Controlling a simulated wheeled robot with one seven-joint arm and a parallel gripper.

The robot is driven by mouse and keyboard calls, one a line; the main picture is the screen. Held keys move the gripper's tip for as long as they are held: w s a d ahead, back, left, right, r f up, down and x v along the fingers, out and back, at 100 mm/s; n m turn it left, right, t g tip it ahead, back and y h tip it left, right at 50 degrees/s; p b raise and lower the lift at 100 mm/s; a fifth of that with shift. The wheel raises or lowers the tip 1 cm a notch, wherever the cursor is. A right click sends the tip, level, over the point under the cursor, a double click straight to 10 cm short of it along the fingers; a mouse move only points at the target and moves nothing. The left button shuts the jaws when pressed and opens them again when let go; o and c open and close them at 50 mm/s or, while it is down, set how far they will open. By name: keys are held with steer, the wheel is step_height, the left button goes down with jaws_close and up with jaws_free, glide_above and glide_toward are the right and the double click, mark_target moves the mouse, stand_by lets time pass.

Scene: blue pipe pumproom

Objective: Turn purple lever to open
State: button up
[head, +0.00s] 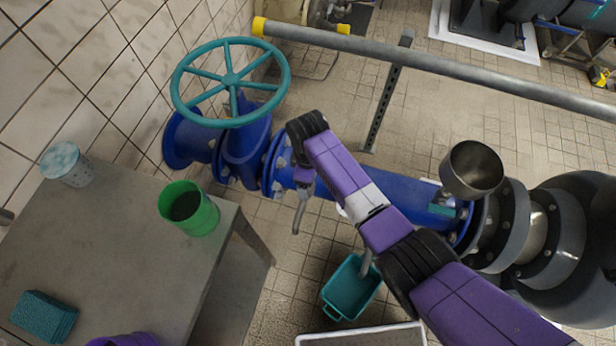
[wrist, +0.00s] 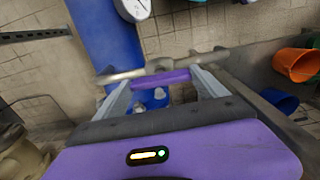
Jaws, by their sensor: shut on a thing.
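The purple lever (wrist: 160,78) shows in the wrist view as a short purple bar lying across between my two grey fingers. My gripper (wrist: 161,83) is shut on it, a finger at each end of the visible purple part. A grey metal rod (wrist: 115,75) runs just beyond the lever. In the head view, my gripper (head: 303,184) hangs below my black wrist joint, beside the blue pipe. A bent grey piece shows beneath it. The lever's grip is mostly hidden in the head view, and I cannot tell its pivot clearly.
A blue pipe (head: 413,211) runs behind my arm from a valve with a teal handwheel (head: 230,77). A table (head: 128,243) with a green cup (head: 189,209) stands at left. A teal bin (head: 350,288) sits below. An orange container (wrist: 297,64) shows at right.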

stand_by(0.4)
steer(key=o, duration=1.3)
steer(key=shift+r, duration=0.1)
steer(key=shift+r+p, duration=0.3)
steer(key=shift+r, duration=3.5)
